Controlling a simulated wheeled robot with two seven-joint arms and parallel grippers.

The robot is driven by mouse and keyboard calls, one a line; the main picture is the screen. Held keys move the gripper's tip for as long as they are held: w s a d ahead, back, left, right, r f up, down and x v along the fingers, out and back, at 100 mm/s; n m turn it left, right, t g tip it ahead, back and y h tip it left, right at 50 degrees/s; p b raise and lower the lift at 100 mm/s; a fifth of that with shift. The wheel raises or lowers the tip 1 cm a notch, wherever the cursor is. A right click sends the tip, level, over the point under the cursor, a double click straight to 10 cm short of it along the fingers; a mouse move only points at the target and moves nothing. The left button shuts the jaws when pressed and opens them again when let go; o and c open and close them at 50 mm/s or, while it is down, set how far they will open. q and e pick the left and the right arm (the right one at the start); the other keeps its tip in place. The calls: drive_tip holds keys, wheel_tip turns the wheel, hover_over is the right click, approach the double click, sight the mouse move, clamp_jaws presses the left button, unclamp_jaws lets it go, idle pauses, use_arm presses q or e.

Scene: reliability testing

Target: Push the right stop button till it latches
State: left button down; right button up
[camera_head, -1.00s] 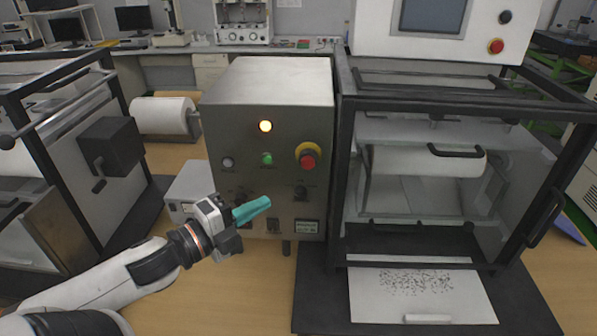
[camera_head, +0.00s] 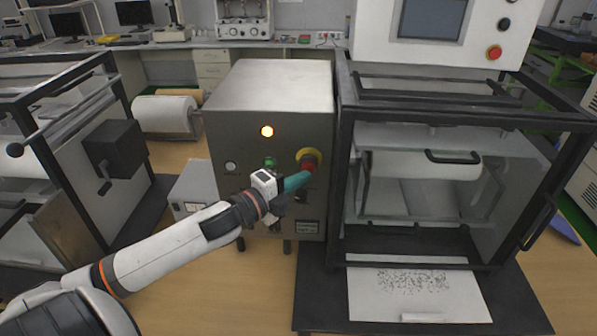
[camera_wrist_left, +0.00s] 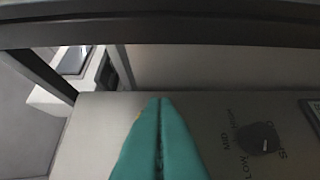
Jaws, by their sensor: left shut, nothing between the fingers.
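A red stop button (camera_head: 309,159) with a yellow collar (camera_head: 313,154) sits at the right of the grey control box's front (camera_head: 230,140). My left gripper (camera_head: 306,176) is shut and empty, its teal fingertips at the lower edge of this button in the head view. I cannot tell whether they touch. In the left wrist view the closed teal fingers (camera_wrist_left: 160,105) point at the panel and hide the button; only a speck of yellow shows beside them. Another red button (camera_head: 494,52) is on the white panel at the upper right, away from the gripper. My right gripper is not in view.
A black-framed machine (camera_head: 340,200) stands close to the right of the control box. A dark knob (camera_wrist_left: 258,138) with printed labels is right of the fingers in the wrist view.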

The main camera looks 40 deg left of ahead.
use_arm(q)
drive_tip(key=shift+w+a, duration=0.2)
drive_tip(key=shift+w, duration=0.15)
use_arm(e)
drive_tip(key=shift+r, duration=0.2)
